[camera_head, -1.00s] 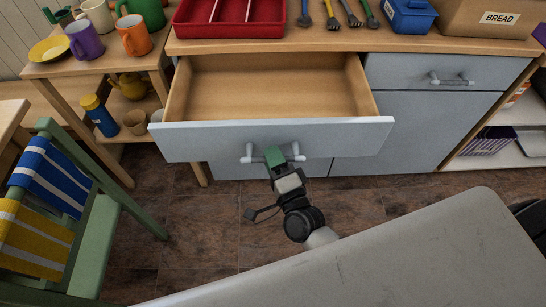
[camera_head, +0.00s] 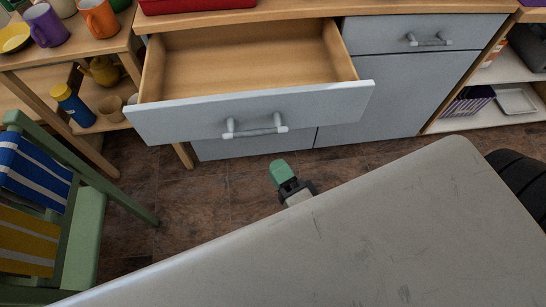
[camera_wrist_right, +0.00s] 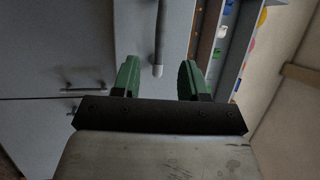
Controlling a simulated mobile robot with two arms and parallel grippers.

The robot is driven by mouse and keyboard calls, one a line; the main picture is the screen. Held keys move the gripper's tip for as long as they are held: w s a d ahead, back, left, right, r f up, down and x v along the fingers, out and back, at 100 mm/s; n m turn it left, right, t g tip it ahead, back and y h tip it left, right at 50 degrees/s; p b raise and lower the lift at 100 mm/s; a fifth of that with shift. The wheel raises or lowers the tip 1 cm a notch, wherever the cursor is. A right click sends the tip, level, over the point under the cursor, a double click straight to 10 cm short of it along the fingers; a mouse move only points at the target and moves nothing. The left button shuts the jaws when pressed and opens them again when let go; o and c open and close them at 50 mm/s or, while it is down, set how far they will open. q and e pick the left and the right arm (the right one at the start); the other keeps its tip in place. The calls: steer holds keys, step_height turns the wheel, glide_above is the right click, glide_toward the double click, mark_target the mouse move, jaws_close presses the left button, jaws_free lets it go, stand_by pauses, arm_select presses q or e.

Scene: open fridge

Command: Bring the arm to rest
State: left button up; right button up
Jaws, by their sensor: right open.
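My right gripper (camera_head: 279,168) has green fingertips and shows just past the edge of my grey body in the head view. It is apart from the drawer handle (camera_head: 254,127), below it in the picture. In the right wrist view the two green fingers (camera_wrist_right: 160,78) are spread, with nothing between them. The open drawer (camera_head: 250,108) has a grey front and a bare wooden inside, and it is empty. Most of the right arm is hidden behind my body. My left gripper is not in view.
A closed drawer and cupboard door (camera_head: 375,95) are right of the open drawer. A green chair (camera_head: 90,235) with striped cloths stands at left. A wooden shelf (camera_head: 70,55) with mugs is behind it. The brown floor (camera_head: 200,205) between chair and cabinet is clear.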

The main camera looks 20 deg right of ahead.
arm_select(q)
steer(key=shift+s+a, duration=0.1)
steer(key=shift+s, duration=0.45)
